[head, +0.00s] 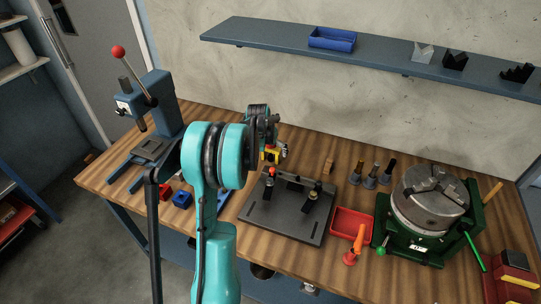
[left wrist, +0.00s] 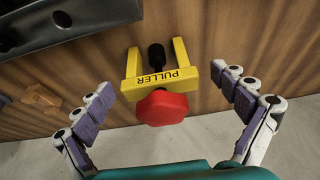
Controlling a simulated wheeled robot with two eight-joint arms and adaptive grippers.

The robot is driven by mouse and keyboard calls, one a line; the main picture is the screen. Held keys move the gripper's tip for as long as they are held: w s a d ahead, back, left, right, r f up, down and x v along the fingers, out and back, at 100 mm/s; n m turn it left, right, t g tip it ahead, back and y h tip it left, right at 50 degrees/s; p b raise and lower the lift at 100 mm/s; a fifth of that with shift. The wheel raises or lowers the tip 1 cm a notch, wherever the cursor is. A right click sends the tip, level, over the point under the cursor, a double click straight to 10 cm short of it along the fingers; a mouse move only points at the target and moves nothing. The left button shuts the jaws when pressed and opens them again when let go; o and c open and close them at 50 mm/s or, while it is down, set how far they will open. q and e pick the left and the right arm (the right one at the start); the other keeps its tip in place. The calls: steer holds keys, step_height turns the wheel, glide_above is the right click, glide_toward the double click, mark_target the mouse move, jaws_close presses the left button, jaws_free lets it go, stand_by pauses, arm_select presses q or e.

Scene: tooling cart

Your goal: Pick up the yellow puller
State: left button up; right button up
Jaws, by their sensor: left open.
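The yellow puller (left wrist: 160,86) lies on the wooden bench top in the left wrist view. It has a yellow U-shaped frame lettered PULLER, a dark central screw and a red knob (left wrist: 161,107) on the near side. In the head view a small part of the puller (head: 270,155) shows beyond my teal left arm. My left gripper (left wrist: 162,79) is open, with one finger on each side of the puller and a gap to each. In the head view the left gripper (head: 268,142) is partly hidden by its own arm. My right gripper is not in view.
A dark fixture plate (head: 287,222) with clamps lies just in front of the puller. A red tray (head: 352,222) and a green-based chuck (head: 430,205) stand to the right. A blue press (head: 150,115) stands at the left. The wall is close behind the bench.

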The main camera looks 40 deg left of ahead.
arm_select(q)
steer(key=shift+x, duration=1.1)
steer(key=shift+r, duration=0.1)
steer(key=shift+c, duration=0.4)
steer(key=c, duration=1.7)
steer(key=shift+c, duration=0.2)
steer(key=shift+r, duration=0.1)
